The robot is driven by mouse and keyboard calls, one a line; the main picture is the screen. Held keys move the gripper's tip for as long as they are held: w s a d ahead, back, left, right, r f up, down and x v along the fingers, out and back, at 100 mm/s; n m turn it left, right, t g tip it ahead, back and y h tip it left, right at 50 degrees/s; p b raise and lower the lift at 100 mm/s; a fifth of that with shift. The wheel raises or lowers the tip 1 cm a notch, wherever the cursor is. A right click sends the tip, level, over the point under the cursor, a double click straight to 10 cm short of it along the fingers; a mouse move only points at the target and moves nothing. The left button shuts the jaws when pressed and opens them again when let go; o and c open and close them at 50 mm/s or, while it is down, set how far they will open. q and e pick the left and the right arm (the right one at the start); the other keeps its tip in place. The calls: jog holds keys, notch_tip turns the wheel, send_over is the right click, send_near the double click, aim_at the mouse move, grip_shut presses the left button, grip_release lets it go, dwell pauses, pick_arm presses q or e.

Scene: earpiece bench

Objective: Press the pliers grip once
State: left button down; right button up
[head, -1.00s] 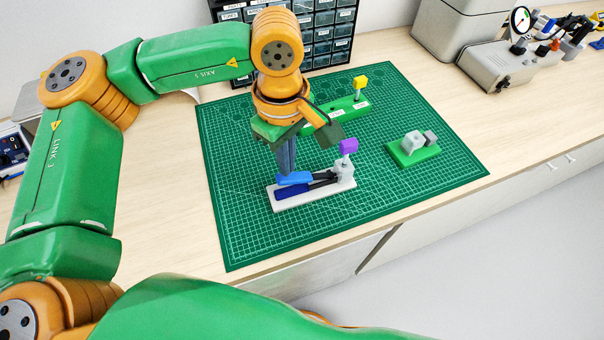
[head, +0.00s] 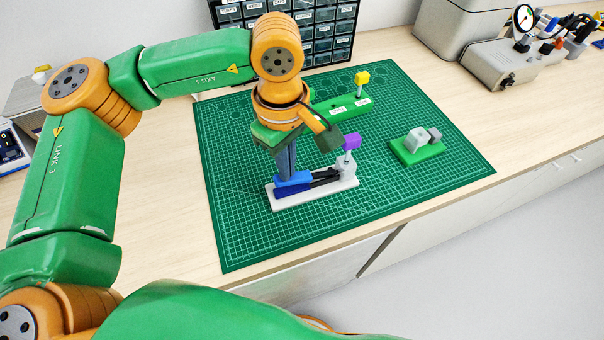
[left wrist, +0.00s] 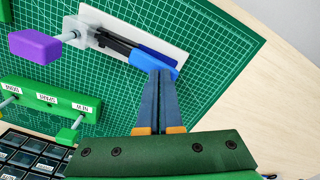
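The pliers lie on a white base (head: 315,196) on the green mat, with a bright blue upper grip (head: 295,181) and a dark blue lower grip (head: 291,190). The two grips lie close together. A purple block (head: 351,141) stands on a post at the jaw end. My left gripper (head: 286,174) points down, its fingers together and empty, with the tips at the upper grip and seemingly touching it. In the left wrist view, the fingertips (left wrist: 161,73) overlap the end of the bright blue grip (left wrist: 152,66). My right gripper is not in view.
A labelled green block (head: 340,107) with a yellow-topped post stands behind the pliers. A green fixture with grey parts (head: 418,148) sits to the right. Drawers (head: 325,40) stand at the back. The mat's front (head: 270,240) is clear.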

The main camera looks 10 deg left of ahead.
pick_arm(q)
jog(key=shift+f+b, duration=0.4)
jog(key=shift+f, duration=0.1)
notch_tip(320, 180, up, 8)
jog(key=p, duration=0.6)
jog(key=shift+r, duration=0.15)
